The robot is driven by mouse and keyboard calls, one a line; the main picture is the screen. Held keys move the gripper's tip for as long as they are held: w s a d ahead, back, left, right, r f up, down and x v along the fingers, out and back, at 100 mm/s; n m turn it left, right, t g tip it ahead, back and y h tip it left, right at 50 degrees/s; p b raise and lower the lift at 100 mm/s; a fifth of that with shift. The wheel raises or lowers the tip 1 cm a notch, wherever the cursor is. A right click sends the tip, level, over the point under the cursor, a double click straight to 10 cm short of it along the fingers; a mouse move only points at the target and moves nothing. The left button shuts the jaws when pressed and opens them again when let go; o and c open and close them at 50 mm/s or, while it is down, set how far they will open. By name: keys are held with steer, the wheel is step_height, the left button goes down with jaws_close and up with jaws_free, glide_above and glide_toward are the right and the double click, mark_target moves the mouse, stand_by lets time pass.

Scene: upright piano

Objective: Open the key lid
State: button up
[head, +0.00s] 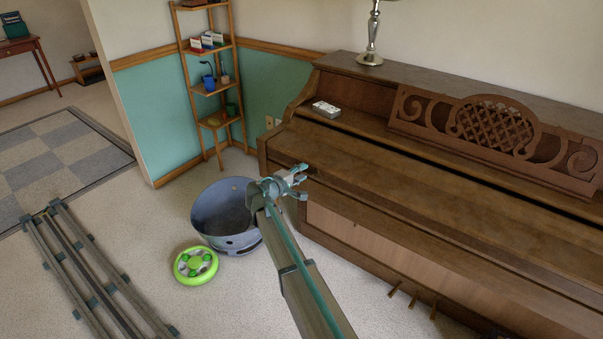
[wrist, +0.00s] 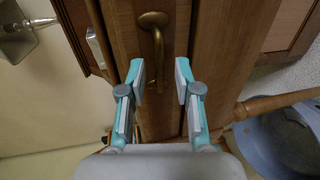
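The key lid (head: 400,165) of the brown upright piano looks shut in the head view, and no keys show. In the wrist view a curved brass handle (wrist: 155,35) is fixed to a wooden face of the piano. My gripper (head: 302,182) is at the left front of the piano. In the wrist view my gripper (wrist: 160,75) is open, with one finger on each side of the lower part of the handle. I cannot tell whether a finger touches it. The handle is not discernible in the head view.
A blue-grey bin (head: 225,205) and a green round toy (head: 196,265) are on the floor left of my arm. A carved music stand (head: 495,130), a small white box (head: 326,109) and a lamp (head: 372,40) are on the piano. A shelf (head: 205,80) stands behind.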

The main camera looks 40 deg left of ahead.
steer(key=shift+w+f, duration=0.1)
steer(key=shift+w, duration=0.25)
steer(key=shift+c, duration=0.3)
jaws_close()
